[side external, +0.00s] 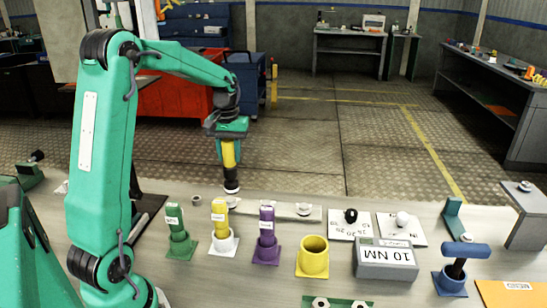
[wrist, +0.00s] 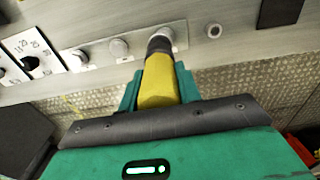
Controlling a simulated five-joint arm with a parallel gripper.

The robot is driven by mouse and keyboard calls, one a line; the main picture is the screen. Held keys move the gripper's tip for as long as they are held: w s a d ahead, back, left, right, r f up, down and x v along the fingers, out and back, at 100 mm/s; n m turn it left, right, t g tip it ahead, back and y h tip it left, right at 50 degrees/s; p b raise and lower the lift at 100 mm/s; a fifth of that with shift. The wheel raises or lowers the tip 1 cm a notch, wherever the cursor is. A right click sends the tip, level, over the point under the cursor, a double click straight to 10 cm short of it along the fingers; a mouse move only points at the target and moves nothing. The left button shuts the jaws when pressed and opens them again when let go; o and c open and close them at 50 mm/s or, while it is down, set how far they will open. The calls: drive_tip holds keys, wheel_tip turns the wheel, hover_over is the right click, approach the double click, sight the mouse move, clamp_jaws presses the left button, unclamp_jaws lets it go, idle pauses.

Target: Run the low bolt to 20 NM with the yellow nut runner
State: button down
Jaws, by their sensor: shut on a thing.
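My gripper (side external: 229,138) is shut on the yellow nut runner (side external: 230,154), which hangs upright with its black socket pointing down. In the wrist view the yellow nut runner (wrist: 158,80) lies between the jaws. Its dark nose (wrist: 160,44) is at or just over a round bolt head (wrist: 166,32) on a pale bar (wrist: 95,52); I cannot tell whether they touch. The pale bar (side external: 275,209) also shows in the side view, below the socket. A grey box (side external: 385,270) reads "10 NM". A dial card with a black knob (side external: 351,217) shows numbers including 20 and 25.
Green (side external: 180,246), white (side external: 224,244) and purple (side external: 266,252) holders carry tools in front. A yellow holder (side external: 313,257) stands empty. A second card has a white knob (side external: 402,219). A blue-handled tool (side external: 464,250) and a grey bolt stand (side external: 524,216) are at right.

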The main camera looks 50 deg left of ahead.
sight(227, 165)
drive_tip(key=shift+s+a, duration=0.25)
drive_tip(key=shift+a, duration=0.35)
drive_tip(key=shift+f, duration=2.45)
idle(1.9)
drive_tip(key=c, duration=1.5)
unclamp_jaws()
drive_tip(key=shift+c, duration=0.2)
clamp_jaws()
drive_tip(key=shift+f, duration=0.1)
drive_tip(key=shift+r, duration=0.25)
